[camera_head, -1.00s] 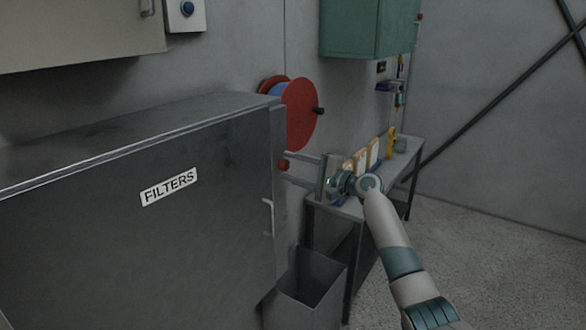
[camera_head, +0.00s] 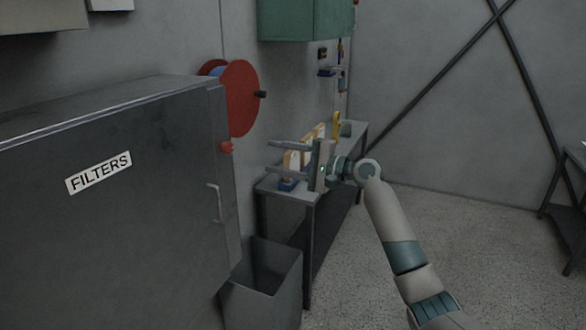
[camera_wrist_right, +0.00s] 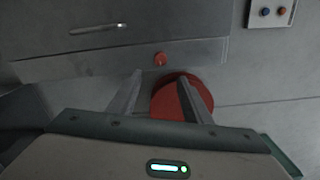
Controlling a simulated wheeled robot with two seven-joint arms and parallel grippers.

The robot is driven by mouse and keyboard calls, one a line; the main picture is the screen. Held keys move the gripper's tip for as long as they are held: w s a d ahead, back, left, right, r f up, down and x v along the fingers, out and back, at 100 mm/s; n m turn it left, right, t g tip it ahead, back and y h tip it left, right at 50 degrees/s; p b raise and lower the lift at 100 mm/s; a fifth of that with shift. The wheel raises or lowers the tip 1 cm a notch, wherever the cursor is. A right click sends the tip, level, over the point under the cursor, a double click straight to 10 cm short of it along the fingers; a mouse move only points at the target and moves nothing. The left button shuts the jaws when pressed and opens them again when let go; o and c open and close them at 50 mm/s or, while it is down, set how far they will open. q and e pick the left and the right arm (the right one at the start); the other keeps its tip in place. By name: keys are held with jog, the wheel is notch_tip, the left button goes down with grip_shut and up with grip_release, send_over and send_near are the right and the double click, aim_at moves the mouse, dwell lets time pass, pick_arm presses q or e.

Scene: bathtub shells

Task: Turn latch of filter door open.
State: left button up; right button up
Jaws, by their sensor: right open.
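The dark grey filter cabinet (camera_head: 110,240) stands at left, its door shut and labelled FILTERS. A red knob (camera_head: 226,147), which looks like the latch, sits at the door's upper right edge. A pale bar handle (camera_head: 214,202) is below it. My right gripper (camera_head: 268,156) is open and empty, to the right of the knob and apart from it in the picture. In the right wrist view the red knob (camera_wrist_right: 160,59) lies just beyond and between the open fingertips (camera_wrist_right: 159,75), and the handle (camera_wrist_right: 98,28) is farther left. My left gripper is out of view.
A red hose reel (camera_head: 240,98) is on the wall behind the cabinet. A grey open bin (camera_head: 262,285) stands below my right gripper. A narrow bench (camera_head: 325,200) with small items is behind it. A green cabinet (camera_head: 305,18) hangs above.

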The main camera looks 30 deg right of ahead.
jog(key=shift+b+v, duration=0.55)
jog(key=shift+v, duration=1.6)
